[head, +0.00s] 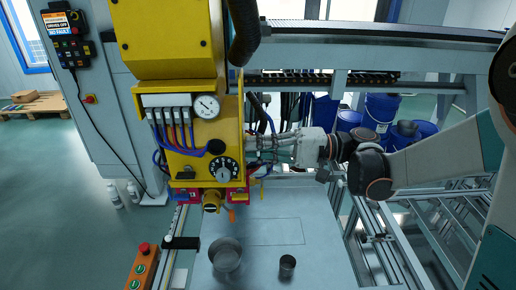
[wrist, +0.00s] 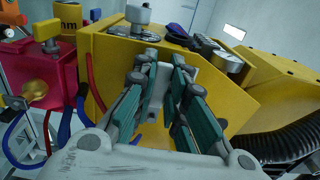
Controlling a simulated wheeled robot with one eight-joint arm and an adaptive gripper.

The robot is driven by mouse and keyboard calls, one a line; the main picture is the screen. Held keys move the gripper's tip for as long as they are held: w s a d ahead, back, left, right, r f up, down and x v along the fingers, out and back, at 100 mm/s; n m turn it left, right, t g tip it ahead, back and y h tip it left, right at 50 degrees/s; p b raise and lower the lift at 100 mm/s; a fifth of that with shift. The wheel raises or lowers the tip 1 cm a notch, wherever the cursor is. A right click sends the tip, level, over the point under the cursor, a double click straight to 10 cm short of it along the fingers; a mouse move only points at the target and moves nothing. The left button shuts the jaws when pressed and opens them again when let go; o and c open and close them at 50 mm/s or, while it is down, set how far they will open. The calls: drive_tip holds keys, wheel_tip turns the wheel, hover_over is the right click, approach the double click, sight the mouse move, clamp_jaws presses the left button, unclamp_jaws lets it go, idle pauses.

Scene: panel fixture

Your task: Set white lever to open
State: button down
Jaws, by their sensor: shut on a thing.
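The white lever (wrist: 160,85) shows in the wrist view as a pale bar against the side of the yellow panel housing (wrist: 118,55). My gripper (wrist: 161,68) is shut on it, with the teal finger pads on either side of the bar. The lever's lower end is partly hidden by the fingers. In the head view my gripper (head: 252,149) reaches in from the right to the right side of the yellow panel (head: 190,145). I cannot make out the lever there, nor read its exact angle.
A pressure gauge (head: 206,106) and a black dial (head: 223,170) sit on the panel front. A red block (wrist: 42,75) with a yellow handle (wrist: 45,30) is left in the wrist view. A black corrugated hose (wrist: 290,140) runs at right. A metal pot (head: 226,254) stands below.

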drive_tip(key=c, duration=1.6)
unclamp_jaws()
drive_tip(key=d, duration=1.2)
drive_tip(key=shift+s, duration=0.2)
